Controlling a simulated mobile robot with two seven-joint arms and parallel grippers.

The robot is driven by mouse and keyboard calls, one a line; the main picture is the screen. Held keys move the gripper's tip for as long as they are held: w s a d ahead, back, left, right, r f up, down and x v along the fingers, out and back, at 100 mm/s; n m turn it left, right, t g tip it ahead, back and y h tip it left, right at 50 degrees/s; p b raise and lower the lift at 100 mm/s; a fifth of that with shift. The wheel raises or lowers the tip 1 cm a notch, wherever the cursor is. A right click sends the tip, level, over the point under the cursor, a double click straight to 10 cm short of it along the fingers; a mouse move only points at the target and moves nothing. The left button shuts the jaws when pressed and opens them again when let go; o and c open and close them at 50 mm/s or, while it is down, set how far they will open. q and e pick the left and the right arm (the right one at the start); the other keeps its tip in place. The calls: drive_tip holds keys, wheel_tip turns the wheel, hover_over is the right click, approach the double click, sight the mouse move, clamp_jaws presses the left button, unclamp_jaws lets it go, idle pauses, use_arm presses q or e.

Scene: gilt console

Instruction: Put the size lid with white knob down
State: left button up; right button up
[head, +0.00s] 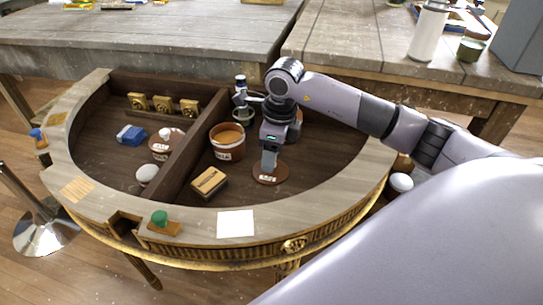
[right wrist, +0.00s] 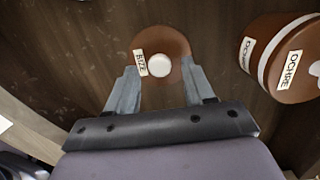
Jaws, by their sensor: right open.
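The size lid (head: 271,175) is a round brown lid with a label, lying flat on the dark floor of the console's right compartment. In the right wrist view the lid (right wrist: 172,41) shows its white knob (right wrist: 160,65) and a label reading SIZE. My right gripper (head: 269,168) is pointed down at the lid. In the right wrist view the open fingers of my right gripper (right wrist: 159,70) stand either side of the knob, not closed on it. In the head view the gripper hides the knob. My left gripper is not in view.
An open brown pot (head: 228,152) stands left of my gripper. A lidded ochre pot (right wrist: 290,60) stands close on the right in the wrist view. A tan-topped block (head: 209,182) lies front left. A wooden divider (head: 180,165) and the console's raised rim (head: 340,186) bound the compartment.

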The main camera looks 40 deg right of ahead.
sight(277, 171)
wheel_tip(277, 171, up, 11)
drive_tip(key=s, duration=0.1)
drive_tip(key=shift+d+f, duration=0.2)
drive_tip(key=shift+d, duration=0.2)
